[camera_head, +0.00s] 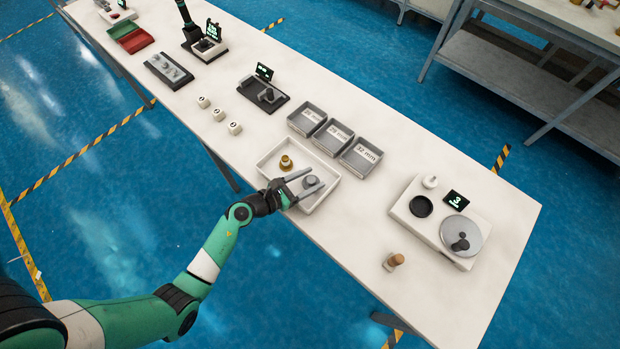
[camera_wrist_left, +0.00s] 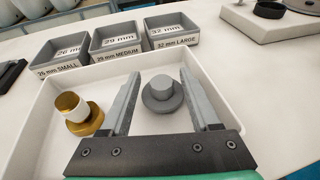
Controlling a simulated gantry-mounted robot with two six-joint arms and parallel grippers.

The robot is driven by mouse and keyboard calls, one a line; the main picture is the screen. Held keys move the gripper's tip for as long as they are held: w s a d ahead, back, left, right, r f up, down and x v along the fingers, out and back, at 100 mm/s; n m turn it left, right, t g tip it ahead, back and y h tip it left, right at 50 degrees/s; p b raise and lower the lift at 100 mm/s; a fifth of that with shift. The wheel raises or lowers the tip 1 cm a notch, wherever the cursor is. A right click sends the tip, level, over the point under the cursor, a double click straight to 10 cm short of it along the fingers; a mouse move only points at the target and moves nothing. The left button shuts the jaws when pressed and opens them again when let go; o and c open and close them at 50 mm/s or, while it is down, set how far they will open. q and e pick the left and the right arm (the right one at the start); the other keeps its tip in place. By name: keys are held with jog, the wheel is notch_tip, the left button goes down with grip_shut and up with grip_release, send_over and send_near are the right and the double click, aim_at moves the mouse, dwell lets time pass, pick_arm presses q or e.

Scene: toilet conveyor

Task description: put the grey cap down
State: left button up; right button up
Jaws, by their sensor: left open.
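The grey cap (camera_head: 310,181) rests in a white tray (camera_head: 263,160) on the table. In the left wrist view the cap (camera_wrist_left: 162,93) has a wide flange and a round top. My left gripper (camera_head: 310,178) is open above the tray, one finger on each side of the cap. In the wrist view the fingers (camera_wrist_left: 162,95) stand apart from it, with gaps showing. A brass cap (camera_head: 286,162) stands in the same tray, left of the gripper; it also shows in the wrist view (camera_wrist_left: 78,112). My right gripper is not in view.
Three grey bins (camera_head: 307,117) labelled 26, 29 and 32 mm stand behind the tray. A white device with a grey disc (camera_head: 465,236) is at right, near a small tan peg (camera_head: 394,261). Several numbered white blocks (camera_head: 219,114) sit left. Bare table lies between tray and device.

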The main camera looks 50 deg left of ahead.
pick_arm(q)
jog(key=shift+r, duration=0.2)
jog(key=shift+s+a+r, duration=0.1)
jog(key=shift+s, duration=0.25)
jog(key=p+v, duration=0.2)
jog(key=v, duration=0.9)
jog(key=shift+s, duration=0.2)
